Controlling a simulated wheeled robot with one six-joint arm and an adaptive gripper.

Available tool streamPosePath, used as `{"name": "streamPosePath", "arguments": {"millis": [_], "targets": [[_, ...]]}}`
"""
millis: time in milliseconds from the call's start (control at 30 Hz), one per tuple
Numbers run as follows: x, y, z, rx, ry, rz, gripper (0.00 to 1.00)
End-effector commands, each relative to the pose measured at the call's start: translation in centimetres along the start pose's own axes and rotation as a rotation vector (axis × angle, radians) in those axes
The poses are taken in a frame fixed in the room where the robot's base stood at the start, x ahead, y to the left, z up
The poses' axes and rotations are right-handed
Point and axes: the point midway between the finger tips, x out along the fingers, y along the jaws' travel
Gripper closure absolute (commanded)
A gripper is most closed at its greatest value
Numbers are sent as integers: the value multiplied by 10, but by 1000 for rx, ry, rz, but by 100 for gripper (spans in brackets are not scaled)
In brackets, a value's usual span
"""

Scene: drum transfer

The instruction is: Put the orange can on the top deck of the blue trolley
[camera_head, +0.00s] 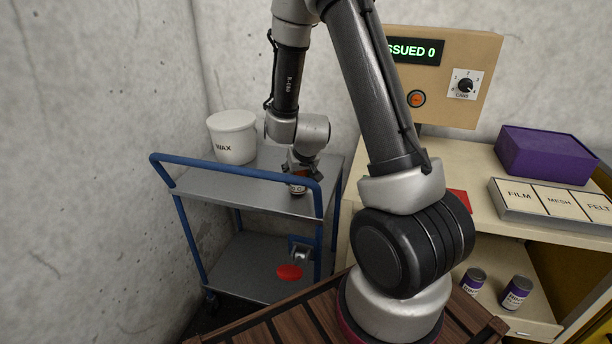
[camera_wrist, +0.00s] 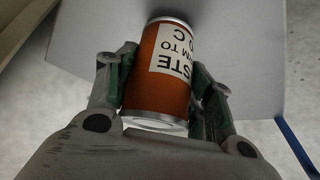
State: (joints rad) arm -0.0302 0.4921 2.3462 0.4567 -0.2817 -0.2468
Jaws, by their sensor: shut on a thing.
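The orange can (camera_wrist: 160,85) with a white label is between the two fingers of my gripper (camera_wrist: 165,90) in the wrist view. The gripper is shut on it. In the head view my gripper (camera_head: 300,180) is over the near right part of the top deck of the blue trolley (camera_head: 230,186). Only a small part of the can (camera_head: 298,188) shows there, below the fingers. The grey deck (camera_wrist: 245,65) lies behind the can in the wrist view. I cannot tell whether the can touches the deck.
A white WAX tub (camera_head: 232,138) stands on the top deck, left of my gripper. The trolley's blue handle rail (camera_head: 235,170) runs along the near side. A bench with a purple box (camera_head: 545,153) and a labelled tray (camera_head: 550,208) is on the right.

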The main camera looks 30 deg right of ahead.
Motion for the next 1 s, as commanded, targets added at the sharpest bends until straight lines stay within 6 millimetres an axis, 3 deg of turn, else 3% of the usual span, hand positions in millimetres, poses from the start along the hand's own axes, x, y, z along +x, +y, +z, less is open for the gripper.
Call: {"name": "streamPosePath", "arguments": {"millis": [433, 467, 567, 1000], "targets": [[9, -6, 4, 0, 1, 1, 88], [9, -6, 4, 0, 1, 1, 44], [9, -6, 4, 0, 1, 1, 26], [2, -2, 0, 2, 4, 0, 26]]}}
